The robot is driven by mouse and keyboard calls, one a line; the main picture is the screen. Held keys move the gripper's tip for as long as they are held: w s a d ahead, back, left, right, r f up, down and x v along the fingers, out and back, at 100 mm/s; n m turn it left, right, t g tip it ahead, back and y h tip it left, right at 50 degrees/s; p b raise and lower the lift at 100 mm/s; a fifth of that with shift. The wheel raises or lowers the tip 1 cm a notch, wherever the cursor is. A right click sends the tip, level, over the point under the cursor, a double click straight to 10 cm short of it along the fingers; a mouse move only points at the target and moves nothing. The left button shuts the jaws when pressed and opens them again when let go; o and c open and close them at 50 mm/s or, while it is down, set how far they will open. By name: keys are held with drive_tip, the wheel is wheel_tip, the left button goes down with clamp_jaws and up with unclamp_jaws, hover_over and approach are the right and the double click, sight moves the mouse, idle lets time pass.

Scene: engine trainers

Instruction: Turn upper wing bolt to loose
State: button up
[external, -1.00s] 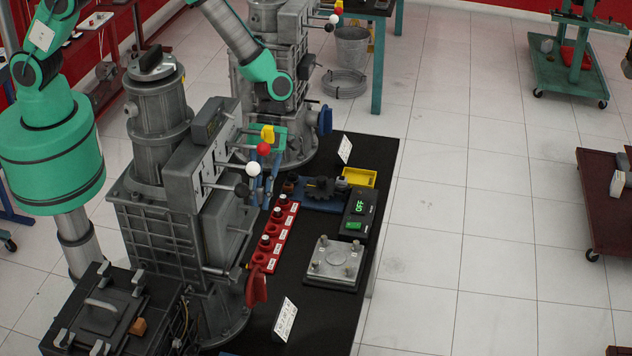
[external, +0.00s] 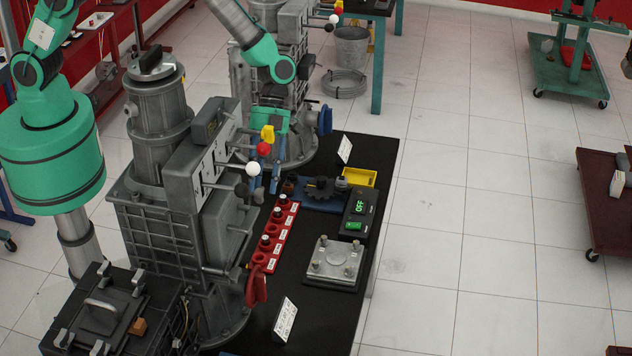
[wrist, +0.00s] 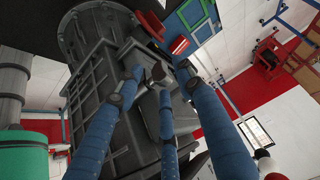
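My gripper (external: 264,186) hangs beside the front grey engine trainer (external: 165,215), just behind its levers. In the wrist view its blue fingers (wrist: 155,82) are spread apart, with gaps between their tips. A small dark grey piece (wrist: 157,71) shows between the fingertips against the grey trainer body. It may be the upper wing bolt, but I cannot tell for sure, nor whether a finger touches it. In the external view that spot is hidden by the levers and fingers. A red handle (external: 257,287) sticks out low on the trainer.
Levers with yellow (external: 267,133), red (external: 263,149) and white (external: 254,168) knobs stand close to the gripper. A red button strip (external: 276,238), a grey plate (external: 336,262) and a yellow tray (external: 359,177) lie on the black table. A second trainer stands behind.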

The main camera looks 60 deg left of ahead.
drive_tip(key=v, duration=0.7)
drive_tip(key=shift+a+r, duration=0.2)
drive_tip(key=shift+w, duration=0.1)
